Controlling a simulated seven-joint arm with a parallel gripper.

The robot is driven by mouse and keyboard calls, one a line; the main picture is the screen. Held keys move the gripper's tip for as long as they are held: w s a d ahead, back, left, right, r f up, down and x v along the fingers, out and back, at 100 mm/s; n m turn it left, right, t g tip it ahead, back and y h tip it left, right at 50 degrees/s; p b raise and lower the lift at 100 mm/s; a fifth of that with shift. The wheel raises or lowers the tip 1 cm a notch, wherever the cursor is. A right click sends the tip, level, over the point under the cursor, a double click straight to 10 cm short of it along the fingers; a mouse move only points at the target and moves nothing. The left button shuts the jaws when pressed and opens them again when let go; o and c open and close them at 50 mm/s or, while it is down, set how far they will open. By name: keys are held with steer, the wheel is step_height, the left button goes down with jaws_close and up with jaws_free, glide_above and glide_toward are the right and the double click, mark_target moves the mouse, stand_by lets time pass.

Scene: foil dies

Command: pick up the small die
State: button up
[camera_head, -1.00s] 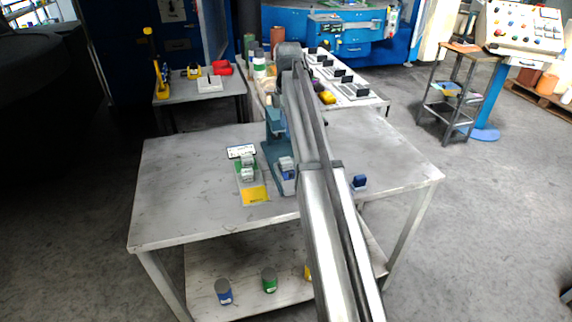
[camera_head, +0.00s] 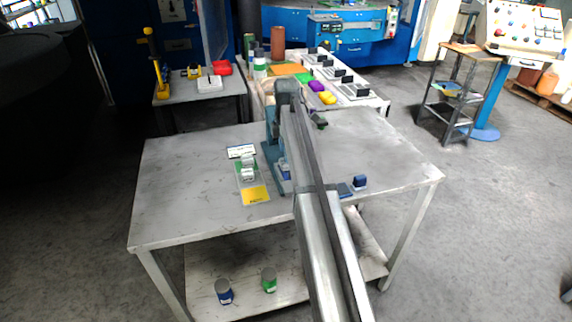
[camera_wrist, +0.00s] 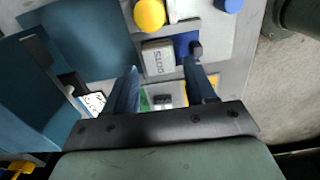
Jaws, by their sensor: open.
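In the head view, small grey blocks that look like dies (camera_head: 248,172) lie close together on a green patch on the table, left of the blue press. In the wrist view, a pale grey block with raised letters (camera_wrist: 158,59) lies beyond my fingertips, beside a blue square with a dark knob. A smaller dark grey piece (camera_wrist: 162,101) shows between my fingers by a green patch. I cannot tell which is the small die. My gripper (camera_wrist: 160,78) is open, its two fingers apart with nothing held between them. In the head view my arm hides most of it.
The blue press (camera_head: 271,150) stands close to my arm; a large blue surface fills the left of the wrist view. A yellow card (camera_head: 255,195) lies near the table's front. The table's left part is clear.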

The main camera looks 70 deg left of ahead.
steer(key=shift+f, duration=1.9)
steer(key=c, duration=1)
step_height(320, 180, up, 9)
steer(key=shift+a+r, duration=0.1)
steer(key=shift+f, duration=4.45)
